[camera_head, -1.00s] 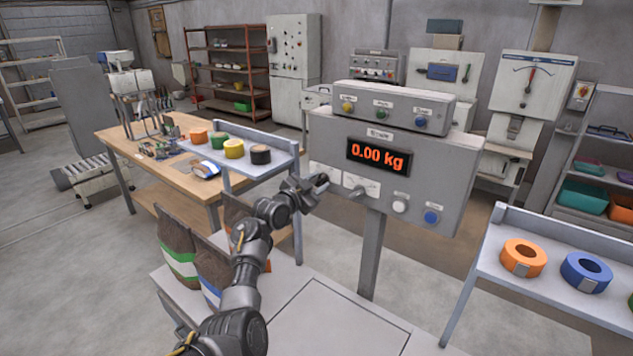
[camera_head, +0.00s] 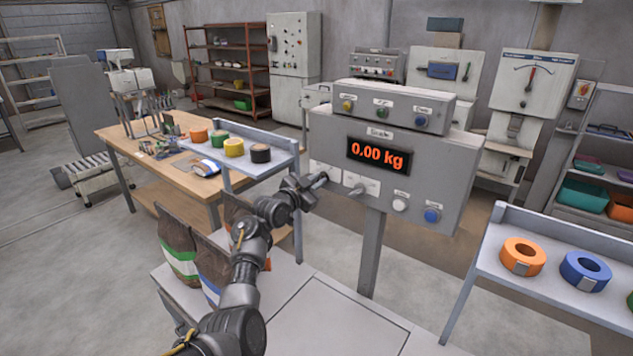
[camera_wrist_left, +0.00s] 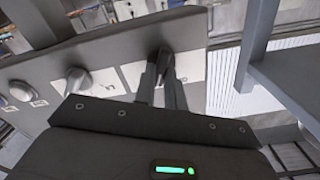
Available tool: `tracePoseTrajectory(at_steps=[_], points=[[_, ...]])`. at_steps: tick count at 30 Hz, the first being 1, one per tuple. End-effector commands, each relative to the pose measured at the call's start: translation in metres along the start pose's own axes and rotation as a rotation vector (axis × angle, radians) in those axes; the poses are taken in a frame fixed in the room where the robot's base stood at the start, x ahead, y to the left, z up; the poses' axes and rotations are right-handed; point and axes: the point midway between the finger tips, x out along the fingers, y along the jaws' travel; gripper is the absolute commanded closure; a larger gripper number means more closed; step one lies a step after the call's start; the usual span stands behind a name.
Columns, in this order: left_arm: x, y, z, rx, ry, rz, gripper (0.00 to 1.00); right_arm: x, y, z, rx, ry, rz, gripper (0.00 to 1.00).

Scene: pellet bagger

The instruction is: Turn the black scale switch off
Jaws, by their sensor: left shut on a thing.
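The scale panel (camera_head: 440,180) is a grey box on a post with a lit orange display (camera_head: 378,157) reading 0.00 kg. My left gripper (camera_head: 322,179) is at the panel's lower left, over a white label plate. In the left wrist view its two fingers (camera_wrist_left: 160,92) are closed around the black scale switch (camera_wrist_left: 163,58), whose tip shows between and above them. The gripper hides the switch in the head view. My right gripper is not in view.
Beside the switch is a grey knob (camera_head: 357,191), then a white button (camera_head: 400,206) and a blue button (camera_head: 432,216). A shelf with tape rolls (camera_head: 524,257) stands at right. Filled bags (camera_head: 177,250) stand left of my arm. A shelf frame (camera_wrist_left: 290,70) is close in the wrist view.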

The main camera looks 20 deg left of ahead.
Motion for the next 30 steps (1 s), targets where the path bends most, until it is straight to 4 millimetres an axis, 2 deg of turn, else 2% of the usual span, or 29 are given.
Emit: tracePoseTrajectory(at_steps=[21,30], points=[[0.001,-0.006,-0.001,-0.624,0.001,0.000,1.00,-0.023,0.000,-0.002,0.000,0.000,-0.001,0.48],[0.000,-0.007,0.000,-0.840,0.003,0.000,1.00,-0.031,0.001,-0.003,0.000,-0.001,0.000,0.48]])
